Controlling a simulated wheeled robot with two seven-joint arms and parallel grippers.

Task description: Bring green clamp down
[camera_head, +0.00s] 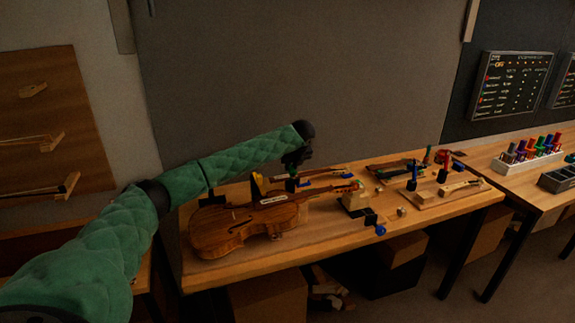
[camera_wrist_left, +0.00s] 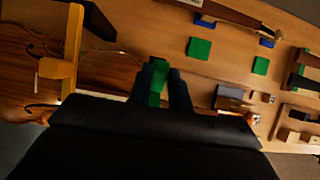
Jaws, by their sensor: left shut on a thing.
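The green clamp (camera_wrist_left: 157,88) is between the fingers of my left gripper (camera_wrist_left: 163,72) in the left wrist view. In the head view my left gripper (camera_head: 292,168) hangs over the bench just behind the violin's neck end, with a bit of green showing at its tips. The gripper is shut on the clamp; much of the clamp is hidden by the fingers. The brown violin (camera_head: 232,228) lies on the bench in front of the gripper. A yellow clamp (camera_head: 257,186) stands at the violin's far edge, also in the left wrist view (camera_wrist_left: 72,50). My right gripper is in neither view.
A wooden neck block (camera_head: 354,200) and a blue clamp (camera_head: 380,229) are right of the violin. A second instrument neck (camera_head: 325,184) lies behind. Green squares (camera_wrist_left: 199,47) mark the bench. A tool board (camera_head: 448,194) and a white rack (camera_head: 530,160) are farther right.

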